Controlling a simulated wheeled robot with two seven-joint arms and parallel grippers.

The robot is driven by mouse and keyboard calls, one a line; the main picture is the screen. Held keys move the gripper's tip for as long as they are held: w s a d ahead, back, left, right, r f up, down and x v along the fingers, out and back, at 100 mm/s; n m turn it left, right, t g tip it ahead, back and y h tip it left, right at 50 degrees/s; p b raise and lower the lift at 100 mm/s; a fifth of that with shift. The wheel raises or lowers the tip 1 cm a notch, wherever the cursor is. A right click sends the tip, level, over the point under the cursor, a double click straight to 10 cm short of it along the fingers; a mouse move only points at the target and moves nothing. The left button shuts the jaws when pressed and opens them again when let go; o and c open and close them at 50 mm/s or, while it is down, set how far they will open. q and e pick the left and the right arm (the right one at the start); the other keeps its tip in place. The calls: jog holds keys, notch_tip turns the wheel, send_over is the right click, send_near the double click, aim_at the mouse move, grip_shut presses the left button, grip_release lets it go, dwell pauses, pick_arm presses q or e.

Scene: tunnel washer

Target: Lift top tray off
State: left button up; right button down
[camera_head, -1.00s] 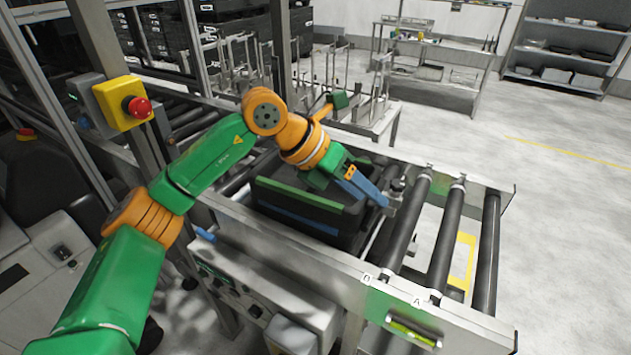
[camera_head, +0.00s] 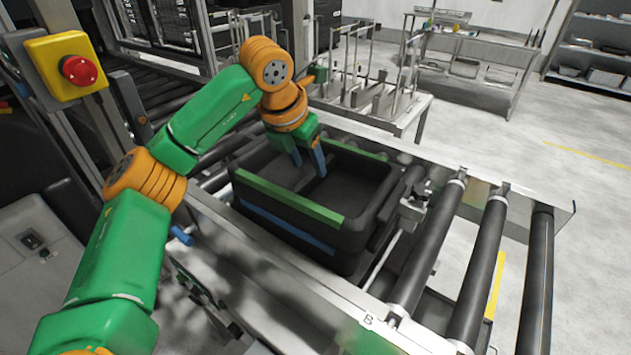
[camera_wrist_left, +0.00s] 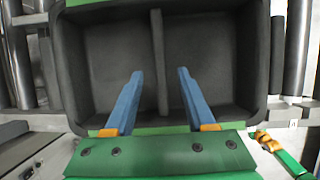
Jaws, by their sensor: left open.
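A black tray (camera_head: 350,222) with a green strip on its near rim sits on the roller conveyor. A blue strip (camera_head: 285,229) runs lower on the near side; I cannot clearly tell where the top tray ends and anything under it begins. My left gripper (camera_head: 308,166) is open and empty, with its blue fingers pointing down over the tray's far part. In the left wrist view, the open fingers (camera_wrist_left: 160,72) lie either side of the tray's central divider (camera_wrist_left: 161,50) in the picture. Whether they touch the tray is unclear. My right gripper is not seen.
Bare rollers (camera_head: 483,268) lie right of the tray, with a metal stop bracket (camera_head: 413,205) close to its right end. The conveyor's side rail (camera_head: 280,275) runs along the near side. A metal rack (camera_head: 365,90) stands behind. A red emergency button (camera_head: 80,70) is at upper left.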

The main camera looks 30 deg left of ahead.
aim_at(314, 172)
pick_arm(q)
jog(key=x, duration=0.2)
jog(key=p+x, duration=0.1)
jog(key=x, duration=0.2)
jog(key=shift+w+r, duration=0.15)
jog(key=shift+w, duration=0.1)
jog(key=shift+s, duration=0.15)
jog(key=shift+c, duration=0.9)
jog(key=shift+r, duration=0.1)
grip_shut()
